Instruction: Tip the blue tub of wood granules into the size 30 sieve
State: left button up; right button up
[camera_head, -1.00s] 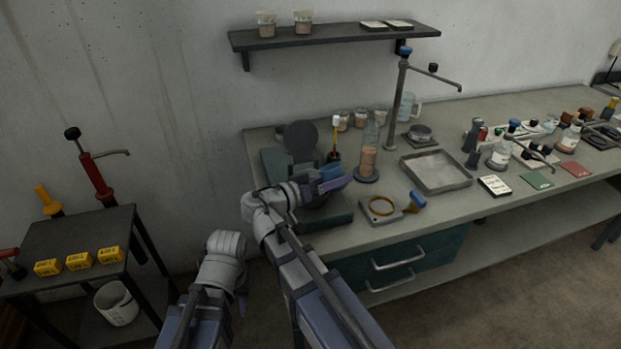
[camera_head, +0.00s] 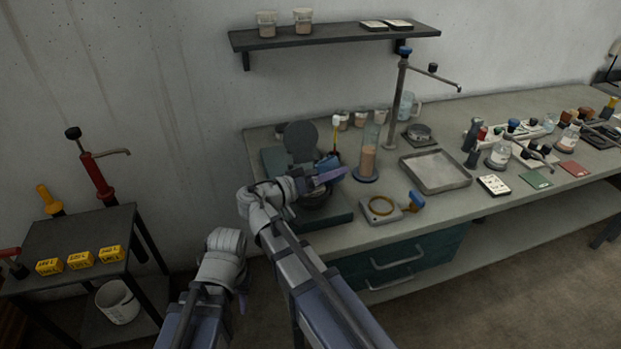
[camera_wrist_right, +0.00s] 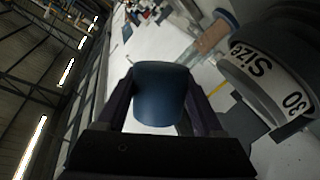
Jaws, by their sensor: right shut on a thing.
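The blue tub (camera_wrist_right: 160,95) is between the two fingers of my right gripper (camera_wrist_right: 163,103), which is shut on it. In the head view the tub (camera_head: 327,164) shows only in part behind the right gripper's purple finger (camera_head: 327,177). The wrist view is rolled sideways, so the gripper is tilted. The sieve labelled "Size 30" (camera_wrist_right: 275,80) is close beside the tub at the right of the wrist view. In the head view a dark round sieve (camera_head: 317,197) lies below the gripper, partly covered. No granules show in the tub. My left gripper (camera_head: 243,302) hangs low, mostly hidden by its arm.
A glass cylinder (camera_head: 368,155) with tan granules stands just right of the right gripper. A side table (camera_head: 62,232) with yellow blocks stands at left.

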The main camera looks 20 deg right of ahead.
jog(key=shift+w+a+r+n, duration=0.1)
jog(key=shift+w+n, duration=0.05)
jog(key=shift+n, duration=0.65)
jog(key=shift+f+n+h+b, duration=0.5)
jog(key=shift+n+b, duration=0.3)
jog(key=shift+b, duration=0.25)
dwell(0.3)
jog(key=shift+w+r+n+h, duration=0.1)
jog(key=shift+r+n, duration=0.15)
jog(key=shift+n, duration=0.3)
jog(key=shift+s+r+n+h, duration=0.1)
jog(key=shift+r+n, duration=0.15)
jog(key=shift+n, duration=0.35)
jog(key=shift+w+r+n+h, duration=0.1)
jog(key=shift+r+n, duration=0.15)
jog(key=shift+n, duration=0.3)
dwell(0.7)
jog(key=shift+w+a+f+n+t+b, duration=0.3)
jog(key=shift+w+a+f+n+b, duration=0.15)
jog(key=shift+w+n+b, duration=0.35)
dwell(0.7)
jog(key=shift+w+a+r+n+t+h, duration=0.15)
jog(key=shift+r+n+t, duration=0.1)
jog(key=shift+n, duration=0.5)
jog(key=shift+s+r+n+t+h, duration=0.1)
jog(key=shift+r+n+t+h, duration=0.1)
jog(key=shift+n, duration=0.55)
dwell(0.5)
